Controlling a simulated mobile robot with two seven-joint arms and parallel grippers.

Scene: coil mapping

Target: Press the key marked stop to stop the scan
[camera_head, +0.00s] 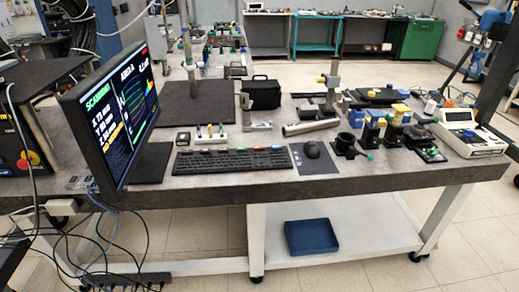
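A black keyboard (232,163) lies near the front edge of the grey workbench (300,184). A few small coloured keys or tabs sit along its back edge, red and green among them. No marking on any key is readable, so I cannot tell which one says stop. A monitor (116,118) stands to the left of the keyboard, turned at an angle. Its screen shows "SCANNING" in green, some number readings and a coloured plot under "AREA A". Neither of my grippers is in view.
A mouse (312,150) on a dark pad (315,160) lies right of the keyboard. Behind the keyboard is a white block (202,137) with small upright parts. Optical mounts (372,132) and a white instrument (468,135) fill the right side. Cables hang at lower left.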

